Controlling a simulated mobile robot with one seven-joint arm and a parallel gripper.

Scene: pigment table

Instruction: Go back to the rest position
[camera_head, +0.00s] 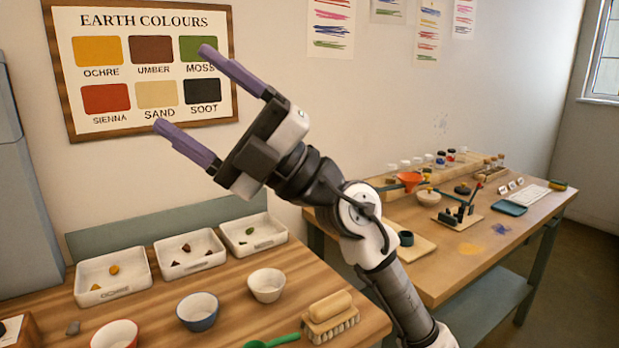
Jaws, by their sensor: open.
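My gripper (187,98) is raised in the air above the near table. Its two purple fingers are spread apart with nothing between them, and they point up and left, in front of the wall chart. My white and black arm comes up from the bottom right of centre. The fingers touch nothing that I can see.
The near wooden table (235,301) holds three white trays, including the ochre tray (112,292), several bowls, a brush (331,318) and a green spoon (272,341). The earth colours chart (145,20) hangs behind. Another table (462,262) with pigment tools stands right.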

